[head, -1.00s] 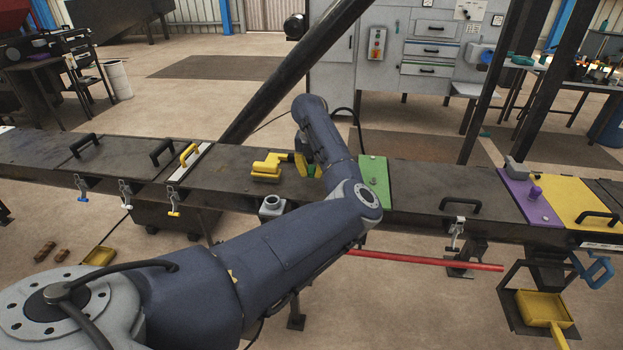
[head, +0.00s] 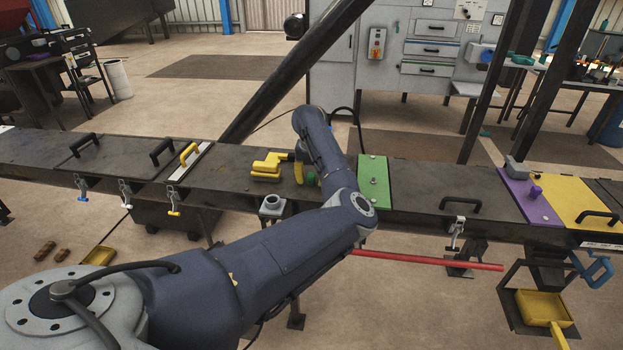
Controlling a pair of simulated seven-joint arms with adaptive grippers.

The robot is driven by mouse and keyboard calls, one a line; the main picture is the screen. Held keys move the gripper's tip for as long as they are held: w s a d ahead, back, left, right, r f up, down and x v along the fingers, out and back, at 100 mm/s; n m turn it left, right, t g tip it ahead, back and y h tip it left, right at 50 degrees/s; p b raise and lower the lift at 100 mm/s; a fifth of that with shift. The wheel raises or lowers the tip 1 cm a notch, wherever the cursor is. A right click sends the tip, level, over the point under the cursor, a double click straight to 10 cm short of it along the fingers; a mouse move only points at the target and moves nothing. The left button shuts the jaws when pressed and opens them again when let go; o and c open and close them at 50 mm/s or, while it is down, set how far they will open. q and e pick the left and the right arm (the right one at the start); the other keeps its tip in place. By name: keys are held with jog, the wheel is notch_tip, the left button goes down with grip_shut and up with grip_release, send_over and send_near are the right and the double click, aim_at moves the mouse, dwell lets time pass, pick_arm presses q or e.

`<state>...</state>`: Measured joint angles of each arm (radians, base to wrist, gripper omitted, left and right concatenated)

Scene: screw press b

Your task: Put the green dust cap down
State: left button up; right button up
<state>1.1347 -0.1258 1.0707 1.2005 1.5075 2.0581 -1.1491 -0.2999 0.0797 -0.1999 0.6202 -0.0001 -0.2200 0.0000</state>
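A green piece (head: 311,178), which looks like the dust cap, shows on or just above the dark bench top, mostly hidden behind my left arm's wrist. A small upright yellow piece (head: 299,168) shows right beside it; I cannot tell whether it belongs to the gripper. My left gripper is at this spot, behind its own wrist. Its fingertips are hidden, so its hold on the cap cannot be seen. A yellow blocky part (head: 267,166) lies on the bench just left of them. My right gripper is not in view.
The long dark bench (head: 225,182) has a green plate (head: 373,184) right of the gripper and a purple plate (head: 528,196) further right. A yellow handle (head: 189,153) stands at left. A grey socket (head: 272,204) sits at the front edge. Bare bench lies right of the green plate.

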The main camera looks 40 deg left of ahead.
pick_arm(q)
notch_tip(320, 180, up, 12)
jog(key=s, duration=0.1)
jog(key=shift+s+d+r, duration=0.15)
jog(key=shift+d, duration=0.15)
dwell(0.4)
dwell(0.3)
